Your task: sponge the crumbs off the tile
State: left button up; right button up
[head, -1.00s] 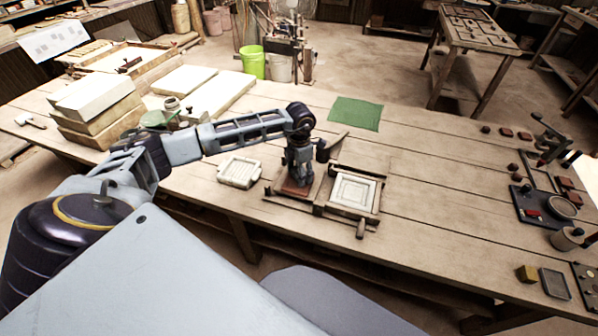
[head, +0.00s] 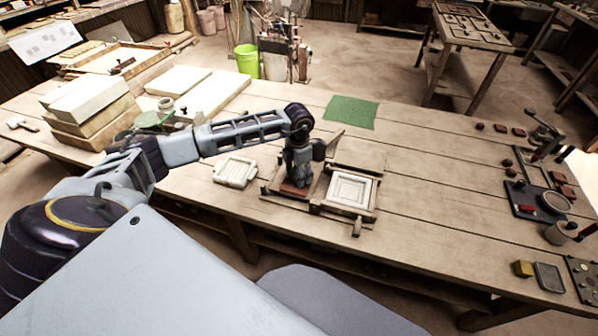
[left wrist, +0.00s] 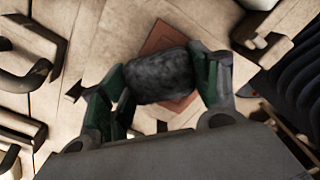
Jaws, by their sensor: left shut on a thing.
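A reddish-brown tile (head: 290,189) lies on the left plate of the wooden press on the bench. It also shows in the left wrist view (left wrist: 163,38), partly hidden behind a dark grey sponge (left wrist: 160,75). My left gripper (head: 298,182) points down over the tile. Its green-padded fingers in the left wrist view (left wrist: 160,88) are shut on the sponge from both sides. Whether the sponge touches the tile I cannot tell. I cannot make out any crumbs. My right gripper is not in view.
The press's right half, a wooden frame with a pale mould (head: 351,189), sits right of the gripper. A pale square mould (head: 235,172) lies to the left. A green cloth (head: 351,111) lies behind. The bench right of the press is clear up to the tools.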

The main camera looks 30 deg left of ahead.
aim_at(290, 181)
pick_arm(q)
jog(key=shift+s+d+f, duration=0.1)
jog(key=shift+s, duration=0.35)
jog(key=shift+s+d, duration=0.15)
jog(key=shift+s, duration=0.3)
dwell(0.6)
jog(key=shift+s+a, duration=0.1)
jog(key=shift+a, duration=0.5)
jog(key=shift+s+a, duration=0.1)
jog(key=shift+a, duration=0.05)
jog(key=shift+s+a, duration=0.1)
jog(key=shift+a, duration=0.4)
